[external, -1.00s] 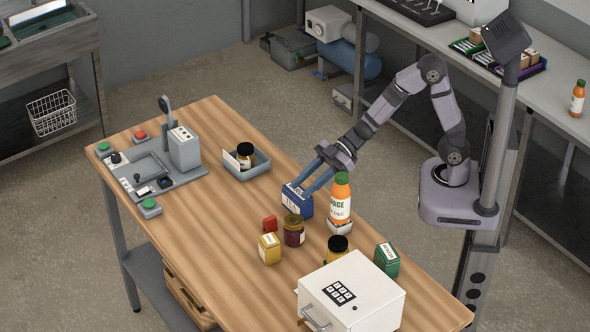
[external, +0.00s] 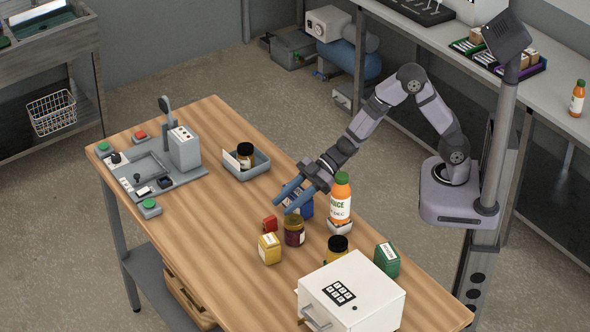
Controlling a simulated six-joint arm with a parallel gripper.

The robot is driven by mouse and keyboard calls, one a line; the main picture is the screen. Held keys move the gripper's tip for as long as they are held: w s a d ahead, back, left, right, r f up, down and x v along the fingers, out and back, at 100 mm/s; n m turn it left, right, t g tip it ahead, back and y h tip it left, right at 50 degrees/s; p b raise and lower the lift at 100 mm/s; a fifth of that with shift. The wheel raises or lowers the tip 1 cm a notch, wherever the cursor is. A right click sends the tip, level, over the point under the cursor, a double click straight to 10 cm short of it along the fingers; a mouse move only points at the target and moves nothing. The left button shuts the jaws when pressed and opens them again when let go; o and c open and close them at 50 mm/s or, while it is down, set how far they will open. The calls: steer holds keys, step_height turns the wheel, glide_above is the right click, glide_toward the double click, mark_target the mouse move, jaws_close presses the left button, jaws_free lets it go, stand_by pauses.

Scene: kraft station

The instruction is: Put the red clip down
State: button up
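Close by stand the dark jar (external: 294,231), the yellow tin (external: 269,249) and the juice bottle (external: 341,200). A grey tray with a jar (external: 246,165), a green tin (external: 387,260) and a white cabinet (external: 352,295) are farther off. The table's left middle is clear.

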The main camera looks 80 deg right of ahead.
mark_target(271, 217)
steer(key=shift+p+x, duration=0.45)
steer(key=shift+x, duration=1.75)
steer(key=shift+s, duration=0.1)
jaws_close()
